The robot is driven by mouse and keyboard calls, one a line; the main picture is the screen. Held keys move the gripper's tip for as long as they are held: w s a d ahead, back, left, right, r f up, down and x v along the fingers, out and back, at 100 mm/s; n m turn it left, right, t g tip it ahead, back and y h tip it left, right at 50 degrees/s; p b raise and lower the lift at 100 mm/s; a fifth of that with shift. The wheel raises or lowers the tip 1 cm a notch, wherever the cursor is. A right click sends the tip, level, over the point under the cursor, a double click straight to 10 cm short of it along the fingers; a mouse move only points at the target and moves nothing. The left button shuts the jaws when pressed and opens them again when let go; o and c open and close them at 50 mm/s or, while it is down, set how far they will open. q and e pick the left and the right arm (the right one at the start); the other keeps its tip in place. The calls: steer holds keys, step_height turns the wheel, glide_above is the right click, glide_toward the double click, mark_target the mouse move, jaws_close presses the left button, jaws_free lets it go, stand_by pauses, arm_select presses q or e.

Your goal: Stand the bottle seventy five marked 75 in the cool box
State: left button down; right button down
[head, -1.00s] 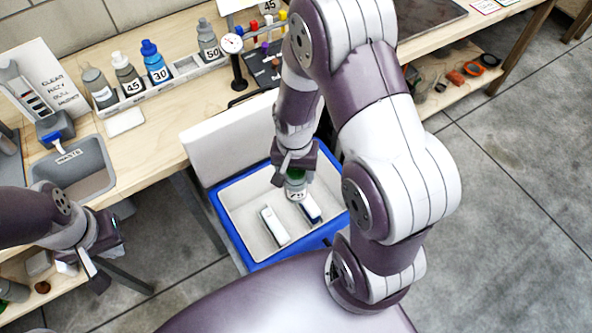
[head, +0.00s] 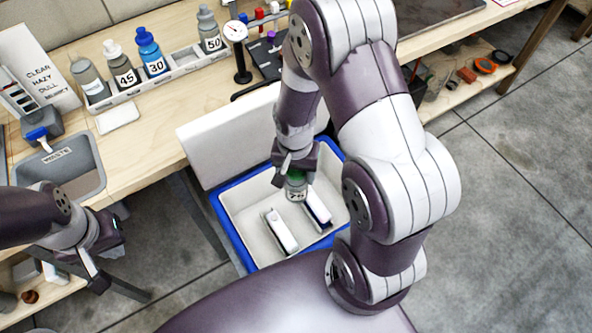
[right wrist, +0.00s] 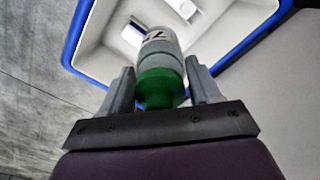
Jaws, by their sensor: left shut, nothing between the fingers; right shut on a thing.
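The bottle marked 75 (head: 296,192) is grey with a green cap and a white label, partly hidden by my gripper. In the right wrist view the bottle (right wrist: 160,55) points into the box, its green cap between the fingers and its label only partly readable. My right gripper (head: 295,167) is shut on the bottle at its cap, over the cool box. The cool box (head: 232,228) has a blue rim and white inside, with its white lid open at the back. I cannot tell whether the bottle touches the floor. My left gripper (head: 93,272) is shut and empty at the lower left.
Two white blocks, one (head: 281,231) at the middle and one (head: 318,206) to its right, are in the cool box close to the bottle. A rack (head: 185,69) with several bottles stands on the bench. A grey waste basin (head: 62,172) is at the left.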

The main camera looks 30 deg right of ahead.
step_height(320, 180, down, 18)
steer(key=b, duration=1.5)
steer(key=shift+f, duration=0.2)
jaws_free()
step_height(320, 180, up, 20)
steer(key=p, duration=1.9)
steer(key=shift+r, duration=0.1)
